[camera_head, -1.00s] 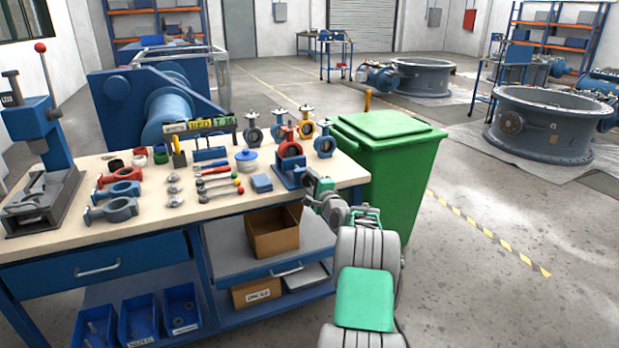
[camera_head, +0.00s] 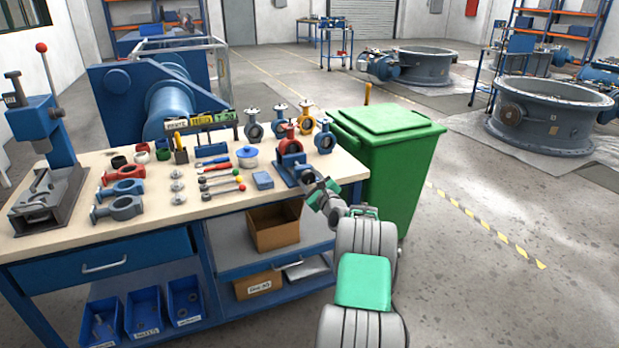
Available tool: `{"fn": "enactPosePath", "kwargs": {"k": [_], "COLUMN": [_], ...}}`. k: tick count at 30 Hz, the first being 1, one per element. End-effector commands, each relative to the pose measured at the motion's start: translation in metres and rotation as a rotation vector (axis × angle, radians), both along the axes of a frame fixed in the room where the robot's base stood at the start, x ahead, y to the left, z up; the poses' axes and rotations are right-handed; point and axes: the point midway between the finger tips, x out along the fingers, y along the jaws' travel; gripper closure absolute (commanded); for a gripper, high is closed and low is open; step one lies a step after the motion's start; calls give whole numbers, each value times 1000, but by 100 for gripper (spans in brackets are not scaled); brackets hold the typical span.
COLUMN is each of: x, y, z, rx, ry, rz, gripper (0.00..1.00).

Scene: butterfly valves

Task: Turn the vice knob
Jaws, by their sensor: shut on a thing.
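A blue vice (camera_head: 291,169) stands at the right front edge of the workbench (camera_head: 190,215). A red ring-shaped valve body (camera_head: 290,144) sits upright in it. My gripper (camera_head: 308,181) is at the front right of the vice, at the bench edge, shut on the vice knob. The knob itself is hidden behind my gripper, and the fingers are too small to make out clearly. My grey and green arm reaches up to it from the lower right.
A green bin (camera_head: 390,165) stands close to the right of the bench and my arm. A blue block (camera_head: 263,180), tools and valve parts lie left of the vice. An open cardboard box (camera_head: 274,232) sits on the shelf below.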

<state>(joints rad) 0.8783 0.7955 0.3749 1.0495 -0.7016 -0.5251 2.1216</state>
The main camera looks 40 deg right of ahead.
Motion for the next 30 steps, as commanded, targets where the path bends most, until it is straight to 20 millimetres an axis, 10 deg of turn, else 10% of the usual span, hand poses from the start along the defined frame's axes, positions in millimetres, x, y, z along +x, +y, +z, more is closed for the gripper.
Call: {"fn": "enactPosePath", "kwargs": {"k": [19, 20, 30], "x": [0, 0, 0], "y": [-1, -1, 0], "z": [1, 1, 0], "rx": [53, 53, 55], "ry": [-17, -17, -17], "rz": [-2, -2, -1], "gripper": [94, 53, 32]}}
